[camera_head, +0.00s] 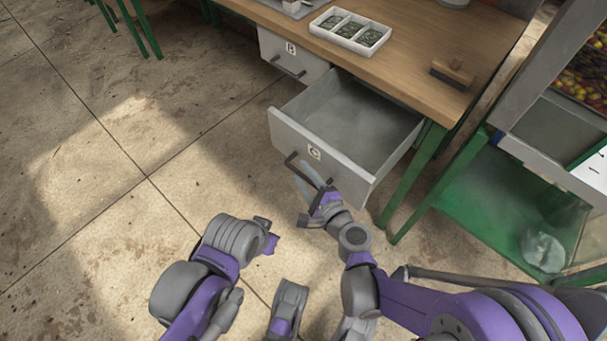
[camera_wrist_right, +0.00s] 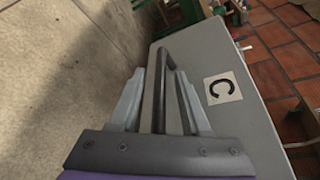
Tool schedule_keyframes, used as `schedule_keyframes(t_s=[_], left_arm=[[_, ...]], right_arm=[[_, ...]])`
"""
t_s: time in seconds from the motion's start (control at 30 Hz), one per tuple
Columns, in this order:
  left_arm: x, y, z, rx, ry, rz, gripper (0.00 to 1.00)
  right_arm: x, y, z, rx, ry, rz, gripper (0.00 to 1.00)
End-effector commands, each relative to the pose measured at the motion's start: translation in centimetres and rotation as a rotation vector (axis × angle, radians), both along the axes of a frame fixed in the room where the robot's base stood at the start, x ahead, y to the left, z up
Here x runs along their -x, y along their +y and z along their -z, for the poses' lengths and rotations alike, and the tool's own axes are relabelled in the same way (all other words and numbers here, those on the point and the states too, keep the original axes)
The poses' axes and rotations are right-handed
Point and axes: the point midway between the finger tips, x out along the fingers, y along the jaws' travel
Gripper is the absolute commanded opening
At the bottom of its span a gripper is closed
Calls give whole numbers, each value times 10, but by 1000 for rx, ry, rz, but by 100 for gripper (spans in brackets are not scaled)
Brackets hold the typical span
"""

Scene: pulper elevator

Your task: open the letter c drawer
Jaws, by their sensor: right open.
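The letter C drawer (camera_head: 318,150) is pulled far out of the wooden desk, and its empty inside shows. Its front carries a white C label (camera_head: 314,152), which also shows in the right wrist view (camera_wrist_right: 222,88). My right gripper (camera_head: 312,180) is open at the dark bar handle (camera_head: 292,159). In the right wrist view, the handle (camera_wrist_right: 188,41) runs between the two spread fingers; I cannot tell whether they touch it. My left gripper (camera_head: 268,234) is low in the head view, away from the drawer; its jaw state is unclear.
A second drawer (camera_head: 290,62) beside it is closed. A green-framed stand (camera_head: 500,200) is at right. Open floor (camera_head: 90,190) lies left.

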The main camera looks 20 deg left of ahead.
Motion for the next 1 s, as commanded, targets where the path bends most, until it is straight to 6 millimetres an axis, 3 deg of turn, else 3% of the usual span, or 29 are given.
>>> schedule_keyframes(t_s=[0.5,0.7,1.0], left_arm=[[2,0,-14,0,-3,0,0],[3,0,-15,0,-3,0,0],[2,0,-15,0,-3,0,0]], right_arm=[[54,-68,-20,1,0,3,47],[65,-80,-23,1,0,1,47],[66,-81,-23,0,0,0,47]])
